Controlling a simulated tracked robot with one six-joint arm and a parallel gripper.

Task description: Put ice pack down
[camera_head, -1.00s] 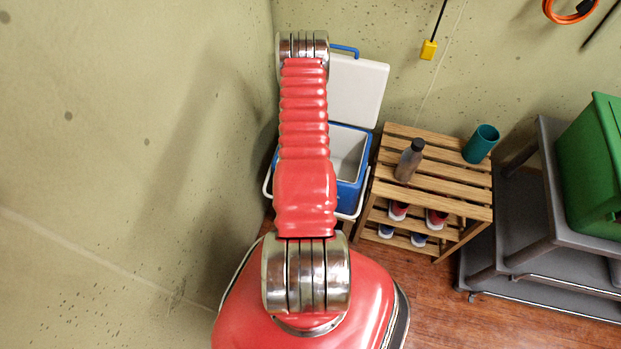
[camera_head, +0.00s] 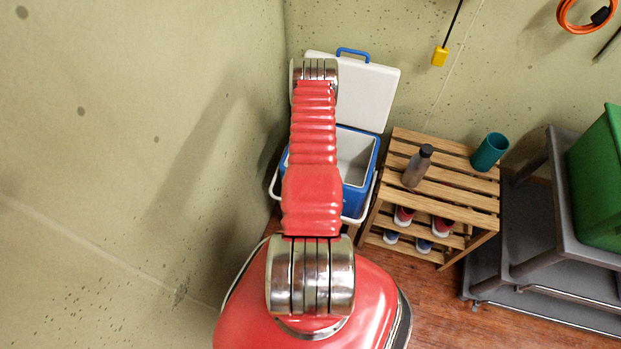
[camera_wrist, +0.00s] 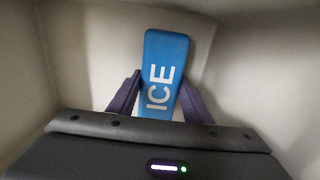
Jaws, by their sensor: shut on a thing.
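The blue ice pack (camera_wrist: 165,72), with white "ICE" letters, is between the two dark purple fingers of my gripper (camera_wrist: 160,98) in the wrist view. My gripper is shut on it. Pale walls of the cooler's inside (camera_wrist: 240,75) surround it in that view. I cannot tell whether the pack touches the cooler's floor. In the head view the blue and white cooler (camera_head: 358,172) stands open in the corner, its white lid (camera_head: 365,92) tipped back. My arm covers the cooler's left part, and the gripper and ice pack are hidden there.
A slatted wooden rack (camera_head: 455,195) stands right of the cooler, with a grey bottle (camera_head: 416,168) and a teal cup (camera_head: 489,152) on top and shoes (camera_head: 441,226) below. A grey cart (camera_head: 535,235) holds a green bin (camera_head: 598,180) at the right. Walls close off the left and back.

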